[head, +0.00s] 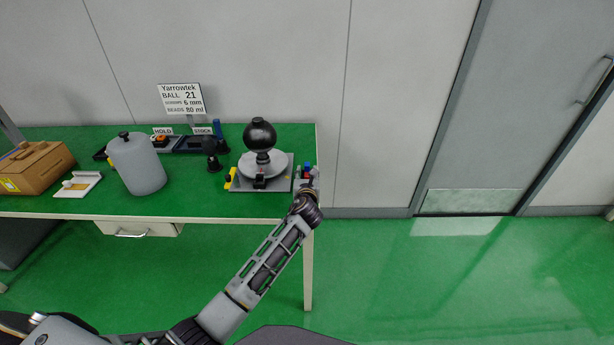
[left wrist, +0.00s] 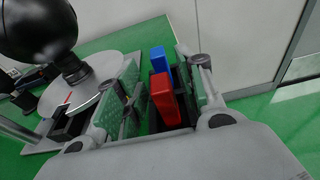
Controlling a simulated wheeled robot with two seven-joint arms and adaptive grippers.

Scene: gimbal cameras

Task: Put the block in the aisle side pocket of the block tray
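A red block (left wrist: 163,95) stands upright between the fingers of my left gripper (left wrist: 162,88) in the left wrist view. A blue block (left wrist: 158,60) stands just behind it. The fingers, with green pads, are spread on both sides of the red block, with a gap visible on its left side. Dark pocket walls show around the base of the blocks; most of the block tray is hidden by the gripper. In the head view my left gripper (head: 307,190) is at the table's right end, beside small coloured blocks (head: 307,168). My right gripper is not in view.
A black ball (head: 260,135) stands on a grey round stand left of the gripper. A grey canister (head: 138,165), a cardboard box (head: 35,167) and dark bins marked HOLD and STOCK (head: 190,145) are further left on the green table (head: 205,202). The floor to the right is clear.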

